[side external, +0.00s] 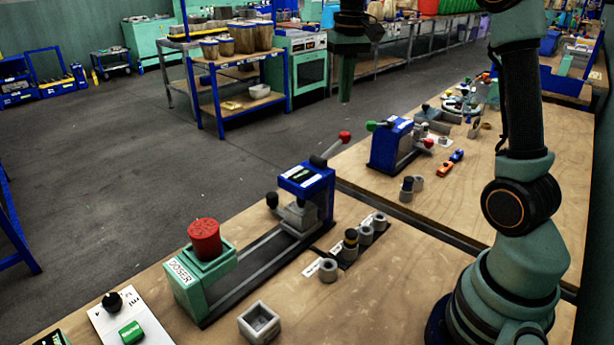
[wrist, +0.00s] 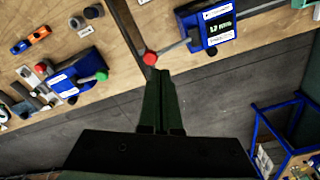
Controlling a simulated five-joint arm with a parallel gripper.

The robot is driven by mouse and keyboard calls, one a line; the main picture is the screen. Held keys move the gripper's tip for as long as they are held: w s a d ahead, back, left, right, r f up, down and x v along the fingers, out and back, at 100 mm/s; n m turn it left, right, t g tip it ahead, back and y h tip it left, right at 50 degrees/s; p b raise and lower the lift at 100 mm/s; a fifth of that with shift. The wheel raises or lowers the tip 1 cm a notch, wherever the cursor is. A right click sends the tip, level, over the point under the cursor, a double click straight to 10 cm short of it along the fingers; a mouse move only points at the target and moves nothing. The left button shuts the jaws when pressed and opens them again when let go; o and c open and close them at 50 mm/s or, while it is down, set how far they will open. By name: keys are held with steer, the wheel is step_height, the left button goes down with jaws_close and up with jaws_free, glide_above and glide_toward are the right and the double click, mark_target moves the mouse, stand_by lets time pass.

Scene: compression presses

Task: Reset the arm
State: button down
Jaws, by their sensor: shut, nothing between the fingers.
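My gripper (side external: 345,92) hangs high at the top centre of the side external view, pointing down, with its fingers together. In the wrist view the closed fingers (wrist: 163,78) point up the picture and hold nothing. In the side external view it appears above and apart from the blue press (side external: 305,190), whose lever ends in a red knob (side external: 345,137). In the wrist view that press (wrist: 213,22) and its red knob (wrist: 150,58) lie beyond the fingertips.
A green doser (side external: 190,284) with a red cup (side external: 204,238) stands at the rail's near end. Grey cylinders (side external: 366,234) stand beside the press. A second blue press (side external: 391,145) sits on the farther bench. The air around my gripper looks clear.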

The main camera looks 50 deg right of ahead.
steer(key=s+a+f+n+t, duration=0.4)
steer(key=s+a+n+t, duration=0.1)
steer(key=s+a, duration=0.8)
steer(key=shift+s+a, duration=0.25)
steer(key=shift+a, duration=0.9)
